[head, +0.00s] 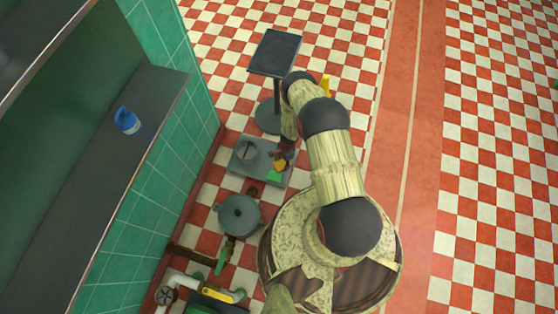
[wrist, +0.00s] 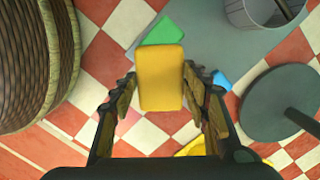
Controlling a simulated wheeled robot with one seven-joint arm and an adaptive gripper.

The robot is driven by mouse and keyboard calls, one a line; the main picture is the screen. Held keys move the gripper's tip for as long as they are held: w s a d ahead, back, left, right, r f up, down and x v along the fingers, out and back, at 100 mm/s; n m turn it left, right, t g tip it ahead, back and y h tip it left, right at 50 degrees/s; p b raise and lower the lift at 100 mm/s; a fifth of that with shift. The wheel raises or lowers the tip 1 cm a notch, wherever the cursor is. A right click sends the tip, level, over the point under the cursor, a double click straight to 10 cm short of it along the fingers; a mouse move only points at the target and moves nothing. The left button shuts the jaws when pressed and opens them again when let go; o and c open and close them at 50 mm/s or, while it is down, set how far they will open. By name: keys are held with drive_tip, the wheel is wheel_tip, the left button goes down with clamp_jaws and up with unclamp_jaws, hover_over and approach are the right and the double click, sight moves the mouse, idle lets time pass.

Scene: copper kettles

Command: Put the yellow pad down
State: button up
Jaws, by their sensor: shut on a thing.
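The yellow pad (wrist: 161,78) is held between the two fingers of my gripper (wrist: 160,84) in the wrist view. My gripper is shut on it, with a finger at each side. In the head view the pad (head: 280,164) is small and partly hidden by my gripper (head: 284,155). It is over the right part of a grey slab (head: 241,172). I cannot tell its height above the slab. A green piece (head: 274,176) is beside the pad in the head view; it also shows just past the pad in the wrist view (wrist: 164,32).
A grey container (wrist: 240,14) stands on the slab. A small blue piece (wrist: 221,80) shows right of my gripper. A stand with a round base (head: 268,117) and dark panel (head: 274,53) is behind. A lidded pot (head: 239,214) is in front. Open checkered floor lies right.

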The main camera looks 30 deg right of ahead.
drive_tip(key=shift+w+d+f+b, duration=0.25)
drive_tip(key=shift+w+f+b, duration=0.9)
drive_tip(key=shift+f, duration=0.45)
drive_tip(key=shift+w+d+f+b, duration=0.25)
drive_tip(key=shift+w+f+b, duration=0.85)
drive_tip(key=shift+f, duration=0.55)
drive_tip(key=shift+w+d+f+b, duration=0.25)
drive_tip(key=shift+w+f+b, duration=0.85)
drive_tip(key=shift+f, duration=0.5)
drive_tip(key=shift+s+f, duration=0.1)
drive_tip(key=shift+f, duration=0.5)
drive_tip(key=o, duration=1.1)
